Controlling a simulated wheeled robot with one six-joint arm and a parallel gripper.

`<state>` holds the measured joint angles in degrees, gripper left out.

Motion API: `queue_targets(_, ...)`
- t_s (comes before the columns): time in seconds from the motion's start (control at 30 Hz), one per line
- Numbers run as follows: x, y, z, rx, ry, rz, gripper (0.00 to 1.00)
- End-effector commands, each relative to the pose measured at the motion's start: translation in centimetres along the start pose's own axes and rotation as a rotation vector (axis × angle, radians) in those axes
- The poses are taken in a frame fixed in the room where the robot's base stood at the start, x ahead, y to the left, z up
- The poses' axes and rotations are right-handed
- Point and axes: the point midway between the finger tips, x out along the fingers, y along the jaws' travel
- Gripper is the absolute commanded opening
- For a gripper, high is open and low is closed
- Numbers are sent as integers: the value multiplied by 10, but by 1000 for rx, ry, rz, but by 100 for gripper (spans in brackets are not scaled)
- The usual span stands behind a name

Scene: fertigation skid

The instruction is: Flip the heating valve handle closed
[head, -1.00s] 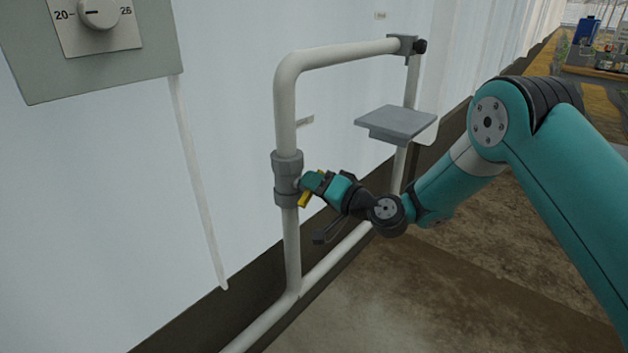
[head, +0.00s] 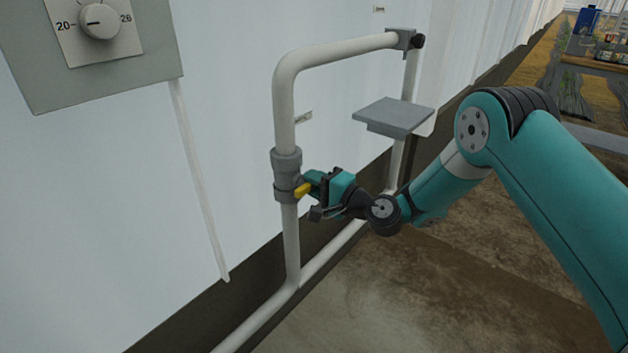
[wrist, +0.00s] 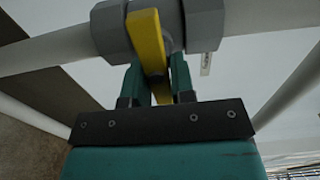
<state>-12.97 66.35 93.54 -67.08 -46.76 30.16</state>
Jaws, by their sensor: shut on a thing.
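The heating valve (head: 287,175) is a grey fitting on the upright white pipe. Its yellow handle (head: 302,190) sticks out toward the right and is partly hidden by my gripper (head: 312,183) in the head view. In the wrist view the yellow handle (wrist: 147,42) runs from the grey valve body (wrist: 200,27) down between the two green fingers of my gripper (wrist: 160,80). The fingers are shut on the handle. The handle stands out across the pipe's line in both views.
White pipe loops (head: 335,55) surround the valve close to the white wall. A dial panel (head: 97,35) hangs at upper left. Open floor lies below and right of the pipe.

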Motion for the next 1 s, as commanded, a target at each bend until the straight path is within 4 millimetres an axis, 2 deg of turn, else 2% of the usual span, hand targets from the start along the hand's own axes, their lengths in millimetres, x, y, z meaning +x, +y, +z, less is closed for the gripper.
queue_targets(0.47,-1,1,-2,16,5,1,0)
queue_targets(0.5,-1,1,-2,16,5,1,26)
queue_targets(0.6,-1,1,-2,16,4,0,45)
queue_targets(0.87,-1,1,-1,15,2,0,45)
queue_targets(1.0,-10,2,-1,17,3,3,45)
